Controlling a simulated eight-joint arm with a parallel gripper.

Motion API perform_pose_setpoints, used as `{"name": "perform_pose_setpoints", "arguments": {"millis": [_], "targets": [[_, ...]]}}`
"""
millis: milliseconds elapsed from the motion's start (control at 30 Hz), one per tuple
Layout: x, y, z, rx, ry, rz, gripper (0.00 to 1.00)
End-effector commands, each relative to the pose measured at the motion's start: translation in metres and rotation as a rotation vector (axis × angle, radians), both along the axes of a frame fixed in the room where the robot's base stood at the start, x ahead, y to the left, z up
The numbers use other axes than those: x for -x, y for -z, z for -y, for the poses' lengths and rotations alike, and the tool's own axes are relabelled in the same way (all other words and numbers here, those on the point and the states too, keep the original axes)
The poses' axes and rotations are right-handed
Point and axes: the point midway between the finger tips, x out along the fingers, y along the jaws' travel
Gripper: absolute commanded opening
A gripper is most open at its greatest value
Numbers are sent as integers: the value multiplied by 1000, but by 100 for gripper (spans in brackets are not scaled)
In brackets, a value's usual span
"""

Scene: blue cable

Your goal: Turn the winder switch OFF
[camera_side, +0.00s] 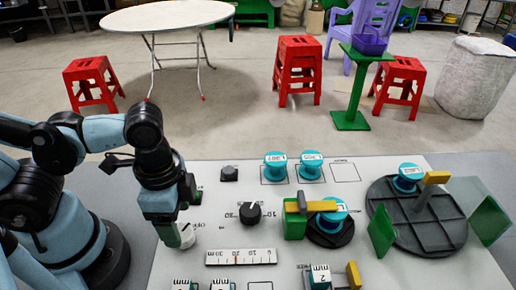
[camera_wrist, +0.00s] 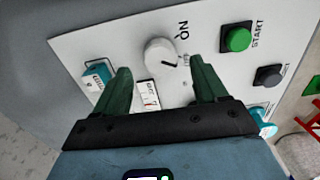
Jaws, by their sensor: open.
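The winder switch (camera_wrist: 163,50) is a round pale knob on the white panel. A dark pointer mark on it points towards the lower right in the wrist view, and an "ON" label stands at its upper right. In the side view the knob (camera_side: 188,238) is partly hidden behind my gripper (camera_side: 181,234). In the wrist view my gripper (camera_wrist: 160,66) is open, its two green fingers apart to the left and right of the knob. Whether a finger touches the knob I cannot tell. No "OFF" label is readable.
A green START button (camera_wrist: 236,39) and a dark button (camera_wrist: 268,76) lie right of the knob in the wrist view. In the side view, a black dial (camera_side: 250,213), a ruler (camera_side: 241,257), a winding post (camera_side: 296,222) and a large dark reel (camera_side: 430,235) occupy the panel.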

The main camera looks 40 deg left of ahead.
Motion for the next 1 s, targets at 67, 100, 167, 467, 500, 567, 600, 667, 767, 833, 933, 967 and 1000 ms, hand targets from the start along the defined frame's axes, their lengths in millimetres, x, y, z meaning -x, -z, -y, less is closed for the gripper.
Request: {"name": "perform_pose_setpoints", "arguments": {"millis": [67, 100, 167, 467, 500, 567, 600, 667, 767, 833, 933, 967, 1000], "targets": [[1, -7, 0, 0, 0, 0, 72], [1, -11, -1, 0, 0, 0, 72], [0, -17, 0, 0, 0, 0, 72], [0, -50, 0, 0, 1, 0, 72], [1, -54, 0, 0, 1, 0, 72], [1, -61, 0, 0, 1, 0, 72], [0, -65, 0, 0, 1, 0, 72], [0, -70, 0, 0, 1, 0, 72], [0, -76, 0, 0, 1, 0, 72], [1, -79, 0, 0, 1, 0, 72], [1, -81, 0, 0, 1, 0, 72], [1, -81, 0, 0, 1, 0, 72], [1, -81, 0, 0, 1, 0, 72]]}}
